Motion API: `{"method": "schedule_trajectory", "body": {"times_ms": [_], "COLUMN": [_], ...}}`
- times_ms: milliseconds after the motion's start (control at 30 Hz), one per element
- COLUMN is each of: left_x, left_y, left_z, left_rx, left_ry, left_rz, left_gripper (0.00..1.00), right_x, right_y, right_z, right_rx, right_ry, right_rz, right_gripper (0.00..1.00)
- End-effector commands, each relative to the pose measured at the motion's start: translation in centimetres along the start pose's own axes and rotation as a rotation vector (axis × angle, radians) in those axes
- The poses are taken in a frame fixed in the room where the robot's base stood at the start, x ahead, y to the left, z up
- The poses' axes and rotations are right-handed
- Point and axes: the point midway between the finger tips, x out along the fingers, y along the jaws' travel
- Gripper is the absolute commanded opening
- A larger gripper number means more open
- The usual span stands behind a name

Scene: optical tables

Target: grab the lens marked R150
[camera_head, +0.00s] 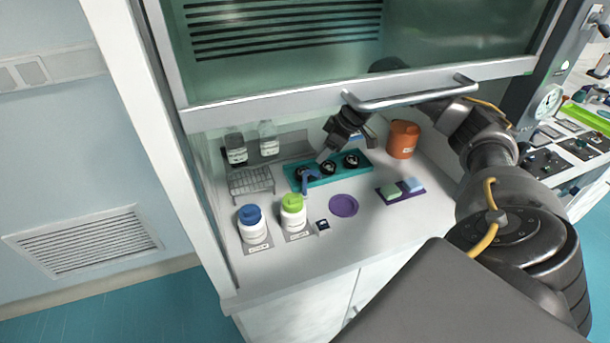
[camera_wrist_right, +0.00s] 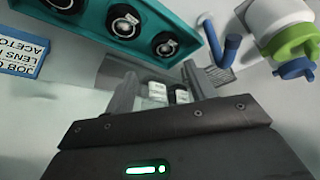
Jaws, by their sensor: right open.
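A teal tray (camera_head: 362,172) in the fume hood carries three round black lens mounts in a row: a left one (camera_head: 303,174), a middle one (camera_head: 329,167) and a right one (camera_head: 351,161). In the right wrist view the teal tray (camera_wrist_right: 150,62) shows lenses (camera_wrist_right: 123,22) and (camera_wrist_right: 165,45), and another partly cut off at the top. Their markings are too small to read, so I cannot tell which is R150. My left gripper is out of view.
A blue hooked tool (camera_head: 311,183) stands at the tray's front. Blue-capped (camera_head: 253,226) and green-capped (camera_head: 293,214) bottles are in front left; an orange container (camera_head: 403,139) is right. The raised sash handle (camera_head: 415,95) is close to my right arm. A purple disc (camera_head: 344,205) lies in front.

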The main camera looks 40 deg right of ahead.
Motion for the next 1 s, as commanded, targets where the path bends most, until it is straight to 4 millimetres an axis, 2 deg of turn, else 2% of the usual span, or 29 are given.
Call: {"method": "schedule_trajectory", "body": {"times_ms": [100, 200, 367, 600, 700, 900, 1000], "left_x": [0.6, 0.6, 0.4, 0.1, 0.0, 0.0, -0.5], "left_y": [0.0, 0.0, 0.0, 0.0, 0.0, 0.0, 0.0], "left_z": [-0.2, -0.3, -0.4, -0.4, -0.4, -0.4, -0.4], "left_rx": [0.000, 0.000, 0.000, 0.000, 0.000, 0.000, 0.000], "left_ry": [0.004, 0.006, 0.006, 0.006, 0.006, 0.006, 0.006], "left_rz": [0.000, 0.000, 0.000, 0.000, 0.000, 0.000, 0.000], "left_gripper": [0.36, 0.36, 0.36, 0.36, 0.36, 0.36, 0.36], "right_x": [0.8, 0.8, 1.6, 5.2, 6.2, 6.6, 7.6], "right_y": [-1.2, -1.5, -1.6, -1.6, -1.6, -1.6, -1.6], "right_z": [-1.3, -1.8, -1.9, -2.0, -2.0, -2.0, -2.0], "right_rx": [0.060, 0.083, 0.087, 0.087, 0.087, 0.085, 0.087], "right_ry": [0.026, 0.035, 0.034, 0.033, 0.034, 0.033, 0.031], "right_rz": [-0.002, -0.003, -0.005, -0.006, -0.006, -0.005, -0.007], "right_gripper": [0.55, 0.55, 0.55, 0.55, 0.55, 0.55, 0.55]}}
